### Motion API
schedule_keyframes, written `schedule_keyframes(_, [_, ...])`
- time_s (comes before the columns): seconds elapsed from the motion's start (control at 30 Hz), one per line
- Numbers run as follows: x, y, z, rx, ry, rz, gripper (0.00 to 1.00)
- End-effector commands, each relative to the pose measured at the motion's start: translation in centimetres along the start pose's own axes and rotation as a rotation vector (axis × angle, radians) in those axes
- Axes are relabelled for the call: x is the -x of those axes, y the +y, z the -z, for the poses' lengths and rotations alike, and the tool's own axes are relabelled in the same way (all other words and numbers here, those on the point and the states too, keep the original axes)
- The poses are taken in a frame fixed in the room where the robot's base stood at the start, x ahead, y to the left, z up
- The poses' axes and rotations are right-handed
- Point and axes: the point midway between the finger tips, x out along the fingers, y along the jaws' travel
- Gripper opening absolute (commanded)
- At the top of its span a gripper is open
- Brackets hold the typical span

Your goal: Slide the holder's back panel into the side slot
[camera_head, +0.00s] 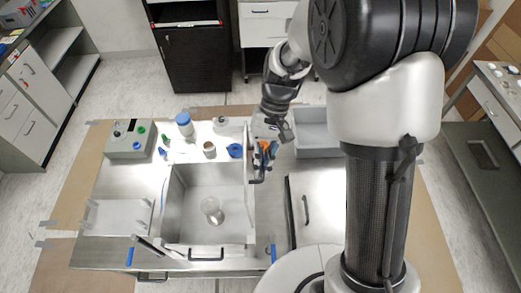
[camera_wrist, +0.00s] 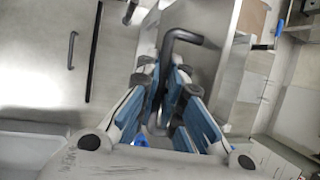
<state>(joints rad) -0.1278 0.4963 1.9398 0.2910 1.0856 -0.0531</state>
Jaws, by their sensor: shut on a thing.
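My gripper (camera_head: 265,156) is at the upper right edge of an open grey box-like chamber (camera_head: 178,205), pointing down. In the wrist view, my gripper (camera_wrist: 166,80) has its blue-padded fingers closed around a dark curved handle (camera_wrist: 185,37), which bends out past the fingertips. The dark handle (camera_head: 257,181) also shows at the chamber's right wall in the head view. A clear flask (camera_head: 212,210) stands inside the chamber. I cannot make out the holder's back panel or the side slot. The fingers hide part of the handle.
A pale panel with a dark handle (camera_head: 306,210) lies right of the chamber. A grey bin (camera_head: 313,138) is behind it. A blue-capped bottle (camera_head: 184,123), a grey control box (camera_head: 128,140) and small items line the back. A white tray (camera_head: 115,216) is at left.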

Motion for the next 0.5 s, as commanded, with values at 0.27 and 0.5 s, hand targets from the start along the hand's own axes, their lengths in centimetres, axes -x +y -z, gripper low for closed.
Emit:
schedule_keyframes(0.27, [-1.4,0.3,0.6,0.000,-0.001,0.001,0.00])
schedule_keyframes(0.5, [-3.3,0.8,1.4,0.000,0.000,0.001,0.00])
